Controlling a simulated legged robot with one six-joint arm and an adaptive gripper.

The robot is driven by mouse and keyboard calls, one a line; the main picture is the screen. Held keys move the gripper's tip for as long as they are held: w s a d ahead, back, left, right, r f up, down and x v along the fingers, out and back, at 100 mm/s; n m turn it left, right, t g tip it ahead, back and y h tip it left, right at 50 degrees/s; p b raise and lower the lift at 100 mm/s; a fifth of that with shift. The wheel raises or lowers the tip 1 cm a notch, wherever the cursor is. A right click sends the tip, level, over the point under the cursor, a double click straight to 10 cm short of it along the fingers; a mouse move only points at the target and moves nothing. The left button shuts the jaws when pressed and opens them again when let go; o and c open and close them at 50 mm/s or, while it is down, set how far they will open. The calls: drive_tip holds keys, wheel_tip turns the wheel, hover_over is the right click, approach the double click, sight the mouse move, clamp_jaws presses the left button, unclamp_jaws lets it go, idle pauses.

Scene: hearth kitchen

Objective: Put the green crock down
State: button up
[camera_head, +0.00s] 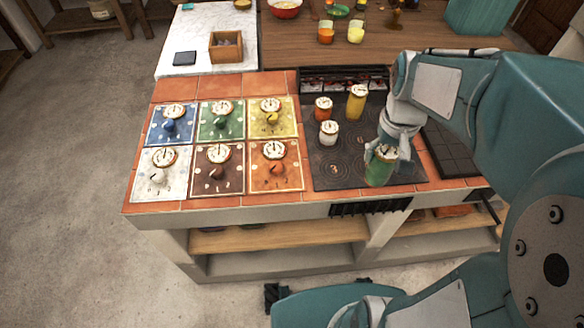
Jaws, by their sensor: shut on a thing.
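The green crock (379,172) has a pale round top with dark marks and is upright at the front right of the dark stove top (337,174). My gripper (384,150) comes down from above and behind and is shut on the crock. Part of the crock's upper side is hidden by the fingers. I cannot tell whether its base touches the stove top or is a little above it.
An orange crock (323,110), a white crock (328,134) and a yellow crock (356,104) stand on the stove top. Several coloured tiles with dials, including a green tile (207,131), lie to the left. A black grate (456,150) is at right.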

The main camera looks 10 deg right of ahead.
drive_tip(key=w+f, duration=0.1)
drive_tip(key=w+d, duration=0.1)
drive_tip(key=w, duration=0.1)
drive_tip(key=shift+w+d+f, duration=0.15)
drive_tip(key=shift+d+f, duration=0.05)
drive_tip(key=shift+f, duration=0.2)
drive_tip(key=w+a+f, duration=0.2)
drive_tip(key=w+f, duration=0.1)
drive_tip(key=w+a+f, duration=0.2)
drive_tip(key=w+f, duration=0.1)
drive_tip(key=f, duration=0.1)
drive_tip(key=w+a+f, duration=0.2)
drive_tip(key=w+f, duration=0.1)
drive_tip(key=f, duration=0.1)
drive_tip(key=shift+w+a, duration=0.1)
drive_tip(key=shift+a, duration=0.2)
drive_tip(key=shift+a+f, duration=0.15)
drive_tip(key=shift+a, duration=0.2)
drive_tip(key=shift+d, duration=0.35)
drive_tip(key=o, duration=1.2)
drive_tip(key=shift+d+f, duration=0.1)
drive_tip(key=shift+d, duration=0.2)
